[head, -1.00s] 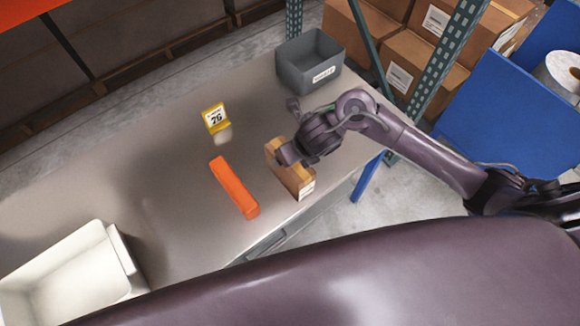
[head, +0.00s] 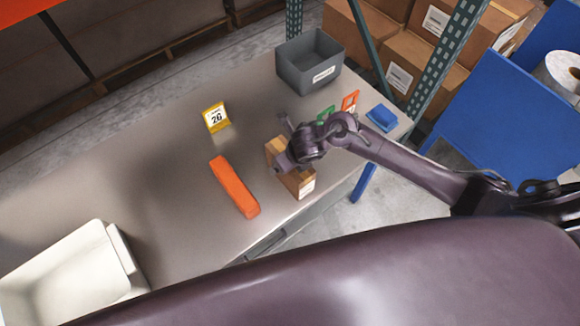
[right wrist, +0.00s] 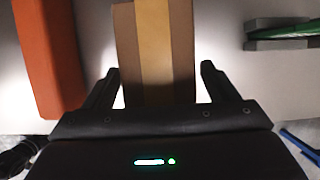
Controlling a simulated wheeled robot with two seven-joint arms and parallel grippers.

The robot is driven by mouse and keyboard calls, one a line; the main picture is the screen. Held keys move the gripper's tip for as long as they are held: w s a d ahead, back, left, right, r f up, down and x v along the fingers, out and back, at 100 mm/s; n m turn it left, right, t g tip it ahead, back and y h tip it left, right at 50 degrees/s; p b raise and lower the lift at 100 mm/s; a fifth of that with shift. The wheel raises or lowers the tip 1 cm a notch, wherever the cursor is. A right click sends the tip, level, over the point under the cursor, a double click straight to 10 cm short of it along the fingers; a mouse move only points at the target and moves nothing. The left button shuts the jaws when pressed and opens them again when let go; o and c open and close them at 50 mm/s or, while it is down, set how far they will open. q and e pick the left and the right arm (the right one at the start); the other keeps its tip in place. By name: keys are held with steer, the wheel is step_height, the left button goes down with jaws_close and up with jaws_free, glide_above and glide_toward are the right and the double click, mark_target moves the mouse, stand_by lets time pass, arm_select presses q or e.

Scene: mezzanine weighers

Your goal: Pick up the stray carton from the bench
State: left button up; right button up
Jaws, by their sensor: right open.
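The stray carton, a brown box (head: 298,181) with a paler tape strip and a white label on its near end, stands on the grey bench (head: 180,190) near its front edge. My right gripper (head: 281,142) is over it, partly hiding its top. In the right wrist view, the carton (right wrist: 155,50) lies between the two open fingers of my right gripper (right wrist: 158,80), with a gap on each side. The fingers do not appear to touch it. My left gripper is not in view.
An orange bar-shaped block (head: 234,187) lies left of the carton. A yellow sign marked 26 (head: 215,117) stands behind it. A grey bin (head: 310,70), green card (head: 326,113), orange card (head: 350,100) and blue item (head: 382,118) are farther back. A white tray (head: 118,262) is at left.

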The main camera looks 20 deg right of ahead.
steer(key=shift+f+b, duration=0.2)
steer(key=shift+b, duration=0.1)
stand_by(0.5)
steer(key=c, duration=1.3)
steer(key=shift+c, duration=0.2)
steer(key=shift+r, duration=0.1)
